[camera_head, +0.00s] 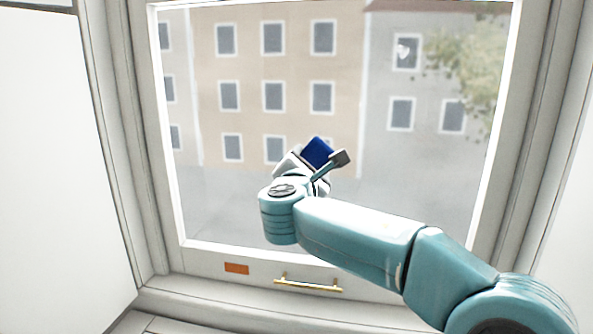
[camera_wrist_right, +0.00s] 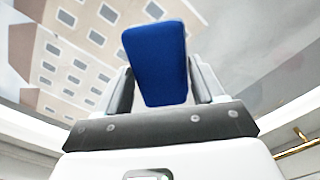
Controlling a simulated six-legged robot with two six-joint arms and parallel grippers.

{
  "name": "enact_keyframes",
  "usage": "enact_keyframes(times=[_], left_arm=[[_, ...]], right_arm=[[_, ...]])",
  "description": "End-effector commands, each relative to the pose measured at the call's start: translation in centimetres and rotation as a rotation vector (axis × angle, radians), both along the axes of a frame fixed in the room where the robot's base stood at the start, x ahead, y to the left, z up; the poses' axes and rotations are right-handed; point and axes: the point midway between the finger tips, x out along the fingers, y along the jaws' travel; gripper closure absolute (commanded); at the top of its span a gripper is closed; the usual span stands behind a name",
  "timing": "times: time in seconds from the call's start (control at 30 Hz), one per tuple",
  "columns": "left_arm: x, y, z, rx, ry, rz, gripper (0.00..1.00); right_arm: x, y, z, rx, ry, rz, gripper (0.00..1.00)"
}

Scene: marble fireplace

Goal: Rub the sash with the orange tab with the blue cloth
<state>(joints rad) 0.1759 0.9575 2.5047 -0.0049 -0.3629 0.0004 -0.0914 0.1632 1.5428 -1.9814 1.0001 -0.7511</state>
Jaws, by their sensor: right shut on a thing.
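The sash (camera_head: 205,258) is a white-framed window with a large pane, and it fills the middle of the head view. An orange tab (camera_head: 237,268) sits on its bottom rail, left of a brass handle (camera_head: 308,284). My right gripper (camera_head: 318,160) is in front of the lower middle of the pane. It is shut on the blue cloth (camera_head: 316,151), a folded dark blue pad. In the right wrist view the cloth (camera_wrist_right: 158,62) stands between the two fingers (camera_wrist_right: 160,85). I cannot tell whether the cloth touches the glass. My left gripper is out of view.
White panels (camera_head: 60,170) stand at the left and right of the window. A pale sill (camera_head: 200,310) runs below the sash. The brass handle sticks out from the bottom rail, below my right arm. Buildings and a tree show beyond the glass.

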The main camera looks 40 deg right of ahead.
Motion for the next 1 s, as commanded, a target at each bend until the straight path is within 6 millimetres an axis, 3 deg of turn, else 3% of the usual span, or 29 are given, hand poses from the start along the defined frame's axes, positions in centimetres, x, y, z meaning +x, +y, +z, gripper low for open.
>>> enact_keyframes(times=[1.0], left_arm=[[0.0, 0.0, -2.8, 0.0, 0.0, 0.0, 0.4]], right_arm=[[-5.1, -4.6, -0.2, 0.0, 0.0, -0.003, 0.56]])
